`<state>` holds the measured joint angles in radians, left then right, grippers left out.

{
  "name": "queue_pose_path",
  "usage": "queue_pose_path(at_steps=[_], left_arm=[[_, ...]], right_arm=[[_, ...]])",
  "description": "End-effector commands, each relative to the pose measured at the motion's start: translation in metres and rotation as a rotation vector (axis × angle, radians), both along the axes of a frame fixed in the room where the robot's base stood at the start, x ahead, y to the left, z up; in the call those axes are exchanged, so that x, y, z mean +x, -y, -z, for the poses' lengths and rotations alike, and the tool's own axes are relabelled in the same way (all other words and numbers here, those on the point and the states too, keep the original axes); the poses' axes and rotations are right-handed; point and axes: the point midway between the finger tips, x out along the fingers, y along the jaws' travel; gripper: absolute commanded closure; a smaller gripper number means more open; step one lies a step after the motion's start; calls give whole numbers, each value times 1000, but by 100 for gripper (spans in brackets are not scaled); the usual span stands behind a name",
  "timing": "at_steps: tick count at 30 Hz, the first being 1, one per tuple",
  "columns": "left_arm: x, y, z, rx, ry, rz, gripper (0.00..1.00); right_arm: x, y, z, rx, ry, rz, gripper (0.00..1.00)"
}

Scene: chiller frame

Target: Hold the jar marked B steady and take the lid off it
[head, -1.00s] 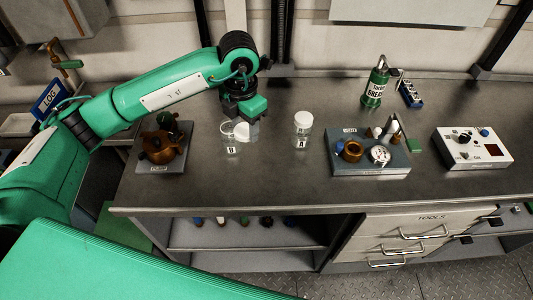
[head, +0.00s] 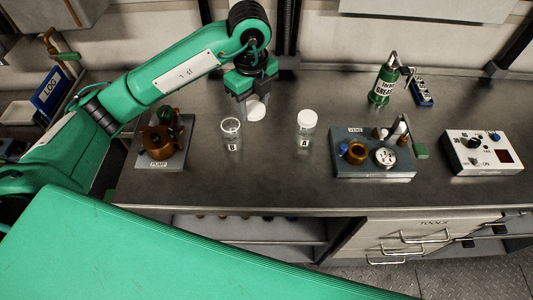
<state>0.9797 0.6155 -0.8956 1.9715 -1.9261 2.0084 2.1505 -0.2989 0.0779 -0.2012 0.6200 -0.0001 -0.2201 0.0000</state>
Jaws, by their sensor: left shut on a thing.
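The jar marked B (head: 232,138) is clear and stands upright on the bench with its mouth open and no lid on it. My left gripper (head: 254,103) is behind and to the right of jar B, apart from it. It is shut on a white lid (head: 257,112), which is tilted. Whether the lid touches the bench, I cannot tell. My right gripper is not in view, and nothing is holding jar B.
A jar marked A (head: 305,138) with a white lid stands to the right. A pump unit (head: 162,162) is at left, a vane unit (head: 374,168) and a white meter box (head: 482,153) at right. A green grease can (head: 383,86) stands behind. Bench between jars is clear.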

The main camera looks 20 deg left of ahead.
Motion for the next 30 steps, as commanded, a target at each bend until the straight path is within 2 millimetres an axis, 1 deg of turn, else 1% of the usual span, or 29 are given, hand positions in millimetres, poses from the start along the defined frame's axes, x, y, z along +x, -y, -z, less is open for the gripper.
queue_pose_path(at_steps=[4,11,14,18,22,24,30], left_arm=[[-1,0,12,-1,-4,-21,79],[-1,1,51,-2,-7,-21,79],[-2,0,71,1,-8,-22,79],[-2,-1,106,2,-8,-20,79],[-1,-1,135,1,-6,-20,79],[-1,0,146,2,-3,-19,79],[-1,0,163,2,-3,-19,79]], right_arm=[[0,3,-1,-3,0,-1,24],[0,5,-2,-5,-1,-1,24],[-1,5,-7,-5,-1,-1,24],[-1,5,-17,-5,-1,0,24],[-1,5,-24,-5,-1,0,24],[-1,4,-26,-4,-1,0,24],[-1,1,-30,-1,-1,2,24]])
